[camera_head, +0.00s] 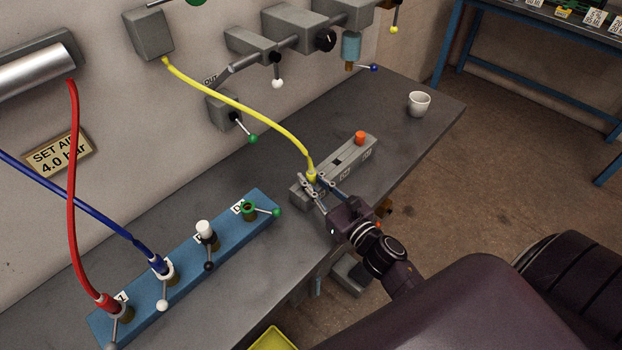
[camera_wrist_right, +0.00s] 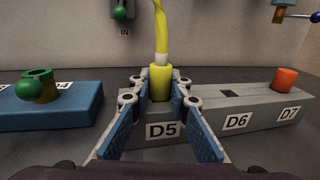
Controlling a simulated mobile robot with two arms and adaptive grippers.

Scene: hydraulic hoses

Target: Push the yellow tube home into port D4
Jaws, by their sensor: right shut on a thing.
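The yellow tube (camera_head: 240,103) runs from a grey wall box down to its yellow end fitting (camera_wrist_right: 160,82). My right gripper (camera_head: 315,182) is shut on that fitting, with one finger on each side. The fitting stands upright at the D5 position of a grey block (camera_wrist_right: 205,125); whether its lower end sits in the block is hidden. Port D4 (camera_head: 249,210), with a green collar and a green-knobbed lever, is at the right end of the blue manifold (camera_head: 185,268). It looks empty and also shows at the left of the wrist view (camera_wrist_right: 42,84). My left gripper is out of view.
A red tube (camera_head: 73,180) and a blue tube (camera_head: 85,205) end at the manifold's other ports; a white cap (camera_head: 204,228) covers another. An orange plug (camera_head: 360,138) is at D7 and D6 is an empty slot. A white cup (camera_head: 419,103) stands at the back right.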

